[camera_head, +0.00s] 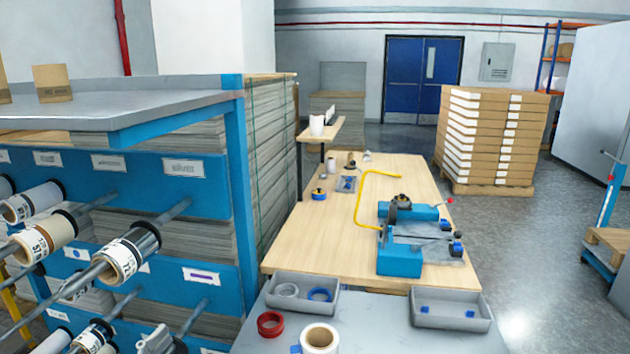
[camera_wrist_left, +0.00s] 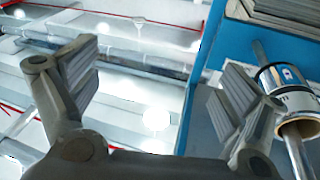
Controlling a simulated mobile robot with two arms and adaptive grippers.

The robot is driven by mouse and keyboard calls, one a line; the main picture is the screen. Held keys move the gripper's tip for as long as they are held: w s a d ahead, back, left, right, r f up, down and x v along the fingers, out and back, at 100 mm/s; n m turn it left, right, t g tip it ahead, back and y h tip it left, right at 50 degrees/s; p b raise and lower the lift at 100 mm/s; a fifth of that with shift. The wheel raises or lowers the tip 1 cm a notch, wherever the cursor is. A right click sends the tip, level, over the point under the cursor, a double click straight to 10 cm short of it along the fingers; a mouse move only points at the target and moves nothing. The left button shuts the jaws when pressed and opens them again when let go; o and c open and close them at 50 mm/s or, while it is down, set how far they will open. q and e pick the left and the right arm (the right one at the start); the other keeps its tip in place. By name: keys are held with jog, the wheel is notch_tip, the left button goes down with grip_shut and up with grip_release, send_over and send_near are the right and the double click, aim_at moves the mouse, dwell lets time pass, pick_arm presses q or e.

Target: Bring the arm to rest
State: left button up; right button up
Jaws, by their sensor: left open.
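My left gripper (camera_wrist_left: 160,78) shows in the left wrist view with its two ribbed fingers wide apart and nothing between them. A roll on a metal rod (camera_wrist_left: 287,98) is just to the right of its right finger, beside a blue rack panel (camera_wrist_left: 210,125). I cannot tell whether the finger touches the roll. In the head view a pale grey part at the lower left edge may be this gripper, but it is too cut off to be sure. My right gripper is in neither view.
A blue rack (camera_head: 235,150) with several rolls (camera_head: 118,262) on rods stands at the left. A wooden table (camera_head: 320,235) holds a blue machine (camera_head: 400,260). Grey trays (camera_head: 450,322), a red tape roll (camera_head: 270,324) and a white roll (camera_head: 320,338) are in front. Floor at right is largely clear.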

pick_arm(q)
jog(key=s+a+f+n+g+y, duration=0.4)
jog(key=s+a+f+n+y, duration=0.3)
jog(key=f+y, duration=0.4)
jog(key=s+d+f+m+g+h, duration=0.1)
jog(key=s+d+f+g, duration=0.35)
jog(key=s, duration=0.45)
jog(key=s+d+f+m+g+h, duration=0.1)
jog(key=s+d+f+g, duration=0.4)
jog(key=s, duration=0.3)
notch_tip(320, 180, down, 27)
jog(key=s+g, duration=0.2)
jog(key=s, duration=0.1)
jog(key=s+a+f, duration=0.2)
jog(key=s+f, duration=0.6)
jog(key=s+a+f+m+g, duration=0.1)
jog(key=s+f, duration=0.6)
jog(key=s, duration=0.1)
jog(key=shift+a+f, duration=0.35)
jog(key=shift+a, duration=0.05)
